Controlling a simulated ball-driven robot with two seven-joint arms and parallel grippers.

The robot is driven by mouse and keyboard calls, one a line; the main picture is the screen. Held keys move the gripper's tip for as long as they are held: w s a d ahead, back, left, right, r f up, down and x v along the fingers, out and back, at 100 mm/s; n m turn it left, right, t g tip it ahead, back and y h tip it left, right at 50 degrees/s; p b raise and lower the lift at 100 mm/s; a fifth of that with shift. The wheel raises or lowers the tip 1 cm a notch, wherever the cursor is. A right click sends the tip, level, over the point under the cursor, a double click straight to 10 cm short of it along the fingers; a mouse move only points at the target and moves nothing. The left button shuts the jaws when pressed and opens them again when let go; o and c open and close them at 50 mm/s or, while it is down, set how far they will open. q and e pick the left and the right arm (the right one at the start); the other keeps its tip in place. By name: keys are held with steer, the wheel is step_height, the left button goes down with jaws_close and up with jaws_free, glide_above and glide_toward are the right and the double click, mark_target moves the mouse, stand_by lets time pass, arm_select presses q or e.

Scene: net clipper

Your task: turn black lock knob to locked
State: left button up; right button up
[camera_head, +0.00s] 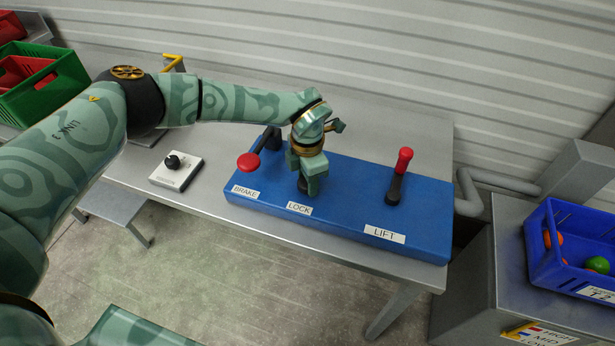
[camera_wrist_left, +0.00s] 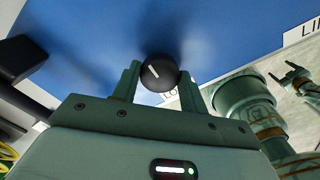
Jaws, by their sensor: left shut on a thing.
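The black lock knob (camera_wrist_left: 158,74) is a round dial with a white pointer line, set on the blue panel (camera_head: 345,190) behind the LOCK label (camera_head: 299,208). In the left wrist view the pointer line slants toward the upper left. My left gripper (camera_head: 309,184) reaches down to it from above, and in the left wrist view its fingers (camera_wrist_left: 160,80) stand on either side of the knob, shut on it. In the head view the gripper hides most of the knob. A small pronged end of another green arm part of mine, perhaps my right gripper (camera_wrist_left: 291,77), shows in the left wrist view.
A red-knobbed BRAKE lever (camera_head: 249,161) stands close left of my gripper. A red-topped LIFT lever (camera_head: 400,175) stands to the right. A white box with a black knob (camera_head: 176,169) sits on the table at left. A blue crate (camera_head: 570,262) is at far right.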

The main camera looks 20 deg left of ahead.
arm_select(q)
steer(key=o, duration=1)
step_height(320, 180, up, 16)
steer(key=p, duration=0.2)
steer(key=shift+r+p, duration=0.2)
steer(key=shift+p, duration=0.2)
steer(key=shift+f, duration=0.1)
